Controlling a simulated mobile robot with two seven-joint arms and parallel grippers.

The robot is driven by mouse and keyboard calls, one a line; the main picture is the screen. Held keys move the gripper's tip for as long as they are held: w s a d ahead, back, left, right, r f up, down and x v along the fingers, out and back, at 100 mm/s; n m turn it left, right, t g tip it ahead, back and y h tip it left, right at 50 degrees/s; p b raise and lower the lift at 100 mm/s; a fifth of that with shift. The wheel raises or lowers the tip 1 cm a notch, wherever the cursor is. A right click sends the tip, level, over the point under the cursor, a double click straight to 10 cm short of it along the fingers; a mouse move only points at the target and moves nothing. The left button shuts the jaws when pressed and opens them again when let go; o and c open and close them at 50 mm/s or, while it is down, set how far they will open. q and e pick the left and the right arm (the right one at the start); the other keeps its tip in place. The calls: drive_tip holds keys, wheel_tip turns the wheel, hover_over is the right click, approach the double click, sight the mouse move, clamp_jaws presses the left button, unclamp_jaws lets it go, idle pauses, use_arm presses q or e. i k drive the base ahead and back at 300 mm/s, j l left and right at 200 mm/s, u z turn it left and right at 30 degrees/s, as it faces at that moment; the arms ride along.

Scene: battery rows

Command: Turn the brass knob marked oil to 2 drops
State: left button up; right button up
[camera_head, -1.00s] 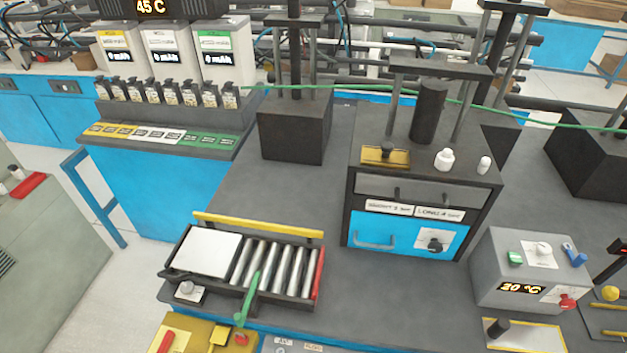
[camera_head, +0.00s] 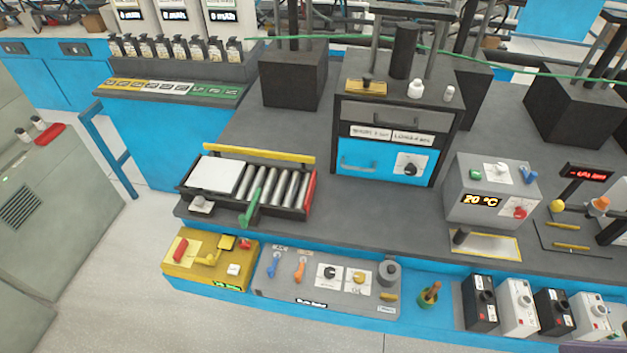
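A brass-yellow knob (camera_head: 358,279) sits on a white label plate that seems to read OIL, on the grey control panel (camera_head: 275,289) at the front edge of the bench. The marks around the knob are too small to read, so its setting cannot be told. A black knob (camera_head: 329,272) on a similar white plate is just left of it.
Blue and orange levers (camera_head: 300,268) stand on the panel's left part, and a grey round part (camera_head: 389,272) at its right end. A yellow control box (camera_head: 208,262) is to the left. A green bottle (camera_head: 429,295) and several battery-like boxes (camera_head: 479,302) are to the right.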

sight(359, 277)
drive_tip(key=k+l, duration=0.1)
drive_tip(key=k, duration=0.9)
drive_tip(key=j+z, duration=0.5)
drive_tip(key=j, duration=0.5)
drive_tip(key=i+l+u, duration=0.3)
drive_tip(key=l, duration=0.25)
drive_tip(key=i+l+u, duration=0.2)
drive_tip(key=i+l, duration=0.05)
drive_tip(key=l, duration=0.1)
